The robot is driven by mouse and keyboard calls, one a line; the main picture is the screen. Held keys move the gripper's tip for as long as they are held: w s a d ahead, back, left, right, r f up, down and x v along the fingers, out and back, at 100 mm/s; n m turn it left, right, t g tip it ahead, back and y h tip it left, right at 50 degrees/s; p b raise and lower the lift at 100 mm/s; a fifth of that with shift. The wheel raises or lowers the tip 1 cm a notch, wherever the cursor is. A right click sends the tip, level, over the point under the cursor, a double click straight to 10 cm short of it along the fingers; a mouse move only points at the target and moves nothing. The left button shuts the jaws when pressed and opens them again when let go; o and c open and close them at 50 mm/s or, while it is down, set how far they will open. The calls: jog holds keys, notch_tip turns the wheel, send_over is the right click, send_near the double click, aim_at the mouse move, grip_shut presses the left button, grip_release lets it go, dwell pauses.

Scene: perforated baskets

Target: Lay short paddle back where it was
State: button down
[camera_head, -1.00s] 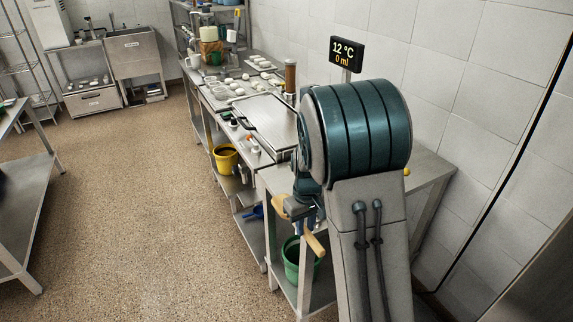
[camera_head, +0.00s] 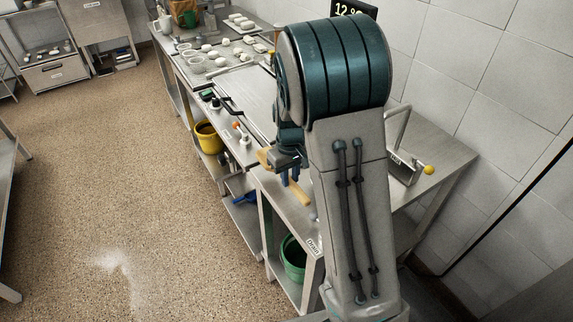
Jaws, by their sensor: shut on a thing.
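The short paddle (camera_head: 298,193) is a light wooden piece. It shows in the head view at the near end of the steel table, on both sides of my gripper (camera_head: 289,174). My gripper is shut on it, and the jaws hide its middle. The paddle looks tilted and appears to be above the table edge; I cannot tell whether it touches the top. My own arm hides part of the table behind it.
The long steel table (camera_head: 448,154) runs along the wall. A steel device (camera_head: 403,168) with a yellow knob (camera_head: 429,170) stands at right. White pieces on trays (camera_head: 216,62) lie farther back. A yellow bucket (camera_head: 208,138) and green bucket (camera_head: 293,258) sit below. Floor at left is clear.

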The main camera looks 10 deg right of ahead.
aim_at(290, 200)
jog(key=shift+f+b, duration=2)
jog(key=shift+f, duration=0.85)
jog(key=shift+f+b, duration=0.4)
jog(key=shift+f, duration=0.05)
jog(key=c, duration=1.2)
grip_release()
notch_tip(290, 200, up, 14)
jog(key=shift+f, duration=0.1)
jog(key=s+r+m+t, duration=0.1)
jog(key=s+m+t, duration=0.2)
jog(key=s, duration=1.8)
jog(key=shift+r+m, duration=0.3)
jog(key=shift+r, duration=0.05)
